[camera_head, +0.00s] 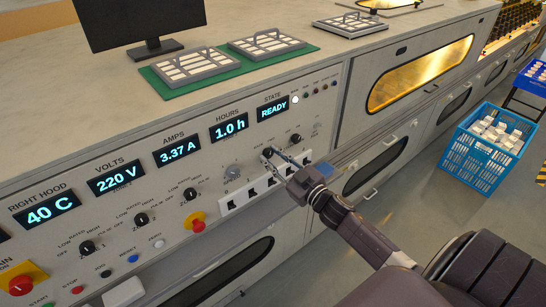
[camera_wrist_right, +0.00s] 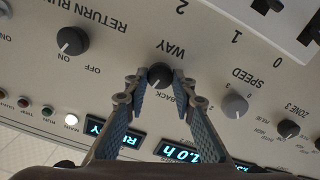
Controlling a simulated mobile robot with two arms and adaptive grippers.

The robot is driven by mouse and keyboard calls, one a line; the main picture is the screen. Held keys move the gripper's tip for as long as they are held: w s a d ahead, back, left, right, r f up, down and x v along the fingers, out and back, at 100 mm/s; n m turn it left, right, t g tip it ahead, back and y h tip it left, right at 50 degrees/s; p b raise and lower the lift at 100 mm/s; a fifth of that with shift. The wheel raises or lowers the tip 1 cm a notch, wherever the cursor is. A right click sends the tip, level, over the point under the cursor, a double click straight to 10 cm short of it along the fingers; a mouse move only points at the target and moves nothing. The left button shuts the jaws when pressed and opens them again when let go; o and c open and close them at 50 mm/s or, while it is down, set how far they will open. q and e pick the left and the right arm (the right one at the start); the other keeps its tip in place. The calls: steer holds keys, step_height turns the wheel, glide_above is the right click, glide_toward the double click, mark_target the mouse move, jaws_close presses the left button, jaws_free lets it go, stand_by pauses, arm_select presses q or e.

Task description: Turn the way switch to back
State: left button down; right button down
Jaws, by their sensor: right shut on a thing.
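The way switch (camera_wrist_right: 160,75) is a small black round knob on the grey control panel, seen in the right wrist view with the labels WAY and BACK beside it. My right gripper (camera_wrist_right: 158,82) has a blue-padded fingertip on each side of the knob and is shut on it. Its pointer direction cannot be made out. In the head view my right gripper (camera_head: 275,157) reaches the panel from the right, below the READY display (camera_head: 273,108), and partly hides the switch. My left gripper is not in view.
Close by are the grey speed knob (camera_wrist_right: 235,106) and the black return run knob (camera_wrist_right: 72,40). A row of black switches on a white strip (camera_head: 231,206) lies just below the gripper. A red emergency button (camera_head: 197,223) sits lower left. A blue crate (camera_head: 467,158) stands on the floor at right.

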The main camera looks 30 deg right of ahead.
steer(key=n, duration=0.4)
steer(key=shift+n, duration=0.3)
steer(key=shift+a+n+b, duration=0.1)
steer(key=shift+n+b, duration=0.25)
steer(key=shift+n, duration=1.65)
steer(key=shift+f, duration=0.1)
steer(key=c, duration=1.6)
jaws_free()
steer(key=shift+s, duration=0.15)
steer(key=s, duration=0.8)
steer(key=s+d, duration=0.1)
steer(key=s, duration=0.2)
steer(key=shift+s, duration=0.4)
